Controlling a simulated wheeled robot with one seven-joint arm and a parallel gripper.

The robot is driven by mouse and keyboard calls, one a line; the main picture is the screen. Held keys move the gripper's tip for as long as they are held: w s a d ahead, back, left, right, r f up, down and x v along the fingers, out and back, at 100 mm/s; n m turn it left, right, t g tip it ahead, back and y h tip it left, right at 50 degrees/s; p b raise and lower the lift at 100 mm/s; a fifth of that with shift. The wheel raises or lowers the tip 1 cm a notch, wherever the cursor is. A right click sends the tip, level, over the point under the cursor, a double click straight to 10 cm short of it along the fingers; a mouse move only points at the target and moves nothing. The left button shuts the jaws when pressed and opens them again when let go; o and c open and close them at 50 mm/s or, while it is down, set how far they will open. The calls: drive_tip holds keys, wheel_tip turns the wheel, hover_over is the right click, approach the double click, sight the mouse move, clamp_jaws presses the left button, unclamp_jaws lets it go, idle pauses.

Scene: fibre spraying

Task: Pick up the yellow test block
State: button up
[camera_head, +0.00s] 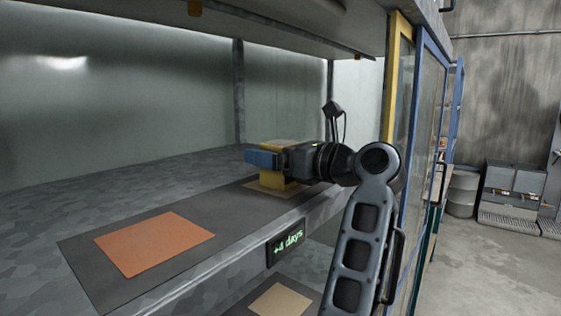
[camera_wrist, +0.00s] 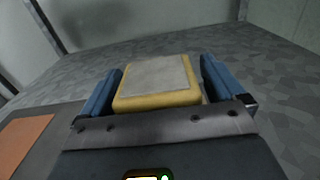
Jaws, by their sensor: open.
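The yellow test block (camera_wrist: 157,101) has a pale grey top and lies between the two blue fingers of my gripper (camera_wrist: 158,88) in the wrist view. Narrow gaps show beside it, so the fingers look apart from it. In the head view the yellow block (camera_head: 277,183) stands on a tan square (camera_head: 257,188) on the dark shelf strip, partly hidden by my gripper (camera_head: 264,159). My gripper is open around the block, reaching in from the right.
An orange square (camera_head: 155,243) lies on the dark strip (camera_head: 85,262) at left. A lower shelf has another tan square (camera_head: 280,301). An upper shelf hangs overhead, and a yellow post (camera_head: 397,75) stands at right.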

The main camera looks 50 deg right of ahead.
drive_tip(key=shift+c, duration=0.4)
drive_tip(key=c, duration=1.4)
